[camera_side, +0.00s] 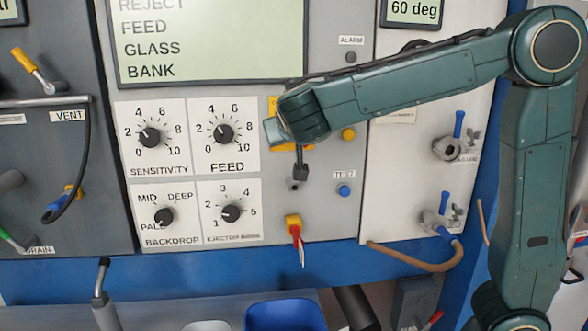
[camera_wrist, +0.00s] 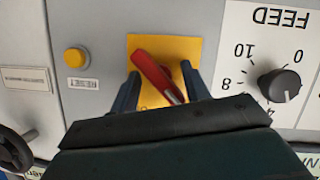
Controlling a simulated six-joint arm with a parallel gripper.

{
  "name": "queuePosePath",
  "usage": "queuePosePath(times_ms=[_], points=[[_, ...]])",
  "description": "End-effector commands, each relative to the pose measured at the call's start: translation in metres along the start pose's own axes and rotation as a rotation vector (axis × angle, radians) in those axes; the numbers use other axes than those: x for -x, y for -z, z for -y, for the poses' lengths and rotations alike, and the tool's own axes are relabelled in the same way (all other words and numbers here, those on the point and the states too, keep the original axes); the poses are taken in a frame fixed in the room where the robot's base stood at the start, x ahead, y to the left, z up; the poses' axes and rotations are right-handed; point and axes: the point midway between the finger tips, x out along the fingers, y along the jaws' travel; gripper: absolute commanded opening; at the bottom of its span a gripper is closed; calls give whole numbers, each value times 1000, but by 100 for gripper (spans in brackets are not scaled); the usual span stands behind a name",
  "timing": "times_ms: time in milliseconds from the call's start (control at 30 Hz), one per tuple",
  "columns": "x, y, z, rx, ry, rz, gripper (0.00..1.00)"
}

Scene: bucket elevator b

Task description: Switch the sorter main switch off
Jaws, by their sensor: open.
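The sorter main switch is a red handle (camera_wrist: 152,72) on a yellow plate (camera_wrist: 178,46) in the wrist view. The handle lies diagonally across the plate, from upper left to lower right. My gripper (camera_wrist: 160,76) is open, with one finger on each side of the red handle. I cannot tell whether either finger touches it. In the side view my gripper (camera_side: 273,130) is at the panel, in front of the yellow plate (camera_side: 273,104). There it hides the red handle and most of the plate.
In the wrist view a yellow button (camera_wrist: 76,60) is left of the plate and the FEED knob (camera_wrist: 279,85) is right. In the side view a blue TEST button (camera_side: 344,191) and a red-and-yellow lever (camera_side: 295,230) are below my gripper.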

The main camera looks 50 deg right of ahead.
Motion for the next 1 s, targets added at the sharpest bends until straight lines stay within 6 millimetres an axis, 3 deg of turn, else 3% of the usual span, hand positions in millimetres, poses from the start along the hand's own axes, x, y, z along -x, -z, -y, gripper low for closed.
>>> queuePosePath(times_ms=[1000], points=[[-1,-2,-5,-662,272,0,47]])
